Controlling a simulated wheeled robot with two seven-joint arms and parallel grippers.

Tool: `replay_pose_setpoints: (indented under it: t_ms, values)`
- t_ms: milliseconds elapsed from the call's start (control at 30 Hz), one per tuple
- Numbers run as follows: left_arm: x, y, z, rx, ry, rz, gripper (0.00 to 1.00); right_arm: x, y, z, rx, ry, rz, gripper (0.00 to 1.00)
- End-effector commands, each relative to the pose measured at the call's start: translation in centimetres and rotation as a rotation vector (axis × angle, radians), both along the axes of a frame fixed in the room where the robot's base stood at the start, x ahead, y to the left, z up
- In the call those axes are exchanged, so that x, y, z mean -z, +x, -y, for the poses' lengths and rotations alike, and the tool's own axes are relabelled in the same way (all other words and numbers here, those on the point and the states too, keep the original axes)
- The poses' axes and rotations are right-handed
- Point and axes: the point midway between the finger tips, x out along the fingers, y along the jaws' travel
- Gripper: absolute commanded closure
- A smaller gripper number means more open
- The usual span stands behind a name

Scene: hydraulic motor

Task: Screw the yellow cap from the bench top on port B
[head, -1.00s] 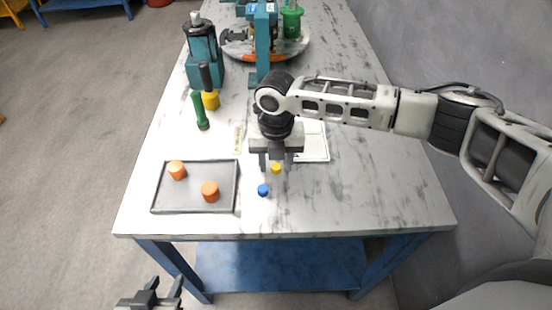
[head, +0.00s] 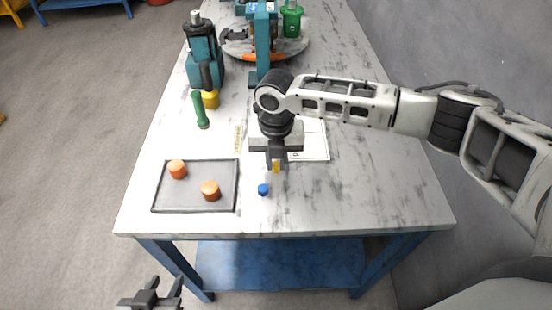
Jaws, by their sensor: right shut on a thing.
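The small yellow cap (head: 276,167) is on the bench top, right of the tray. My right gripper (head: 276,160) points down over it with its fingers shut on its sides. My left gripper (head: 152,298) is at the lower left, below the bench's front edge, its two fingers apart with nothing between them. Teal and grey machine units stand at the back of the bench, one of them a teal motor body (head: 203,52) at the left. I cannot tell which part is port B.
A blue cap (head: 263,189) lies just in front of the yellow cap. A grey tray (head: 192,208) holds two orange caps. A white sheet (head: 314,143) lies behind my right gripper. The bench's right front is clear.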

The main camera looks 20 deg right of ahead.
Motion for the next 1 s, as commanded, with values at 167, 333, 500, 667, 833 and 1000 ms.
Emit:
replay_pose_setpoints:
  t_ms: [167,333,500,667,833,1000]
  values:
    - [-1.5,0.1,0.0,-0.001,-0.002,0.004,0.64,-1.3,0.0,0.0,0.000,0.000,0.000,1.00]
    - [-2.6,0.2,0.1,-0.001,-0.003,0.005,0.64,-2.2,0.0,0.0,0.000,0.000,-0.001,1.00]
    - [-3.6,0.2,0.1,-0.001,-0.003,0.005,0.64,-3.1,0.0,0.0,0.000,0.000,-0.001,1.00]
    - [-4.6,0.2,0.1,-0.001,-0.003,0.006,0.64,-3.9,0.0,0.0,0.000,0.000,-0.001,1.00]
    - [-4.4,0.2,0.1,-0.001,-0.003,0.006,0.64,-4.7,0.0,0.0,0.000,0.001,0.000,1.00]
    - [-4.4,0.2,0.1,-0.001,-0.003,0.006,0.64,-5.6,0.0,0.0,-0.001,0.001,0.001,1.00]
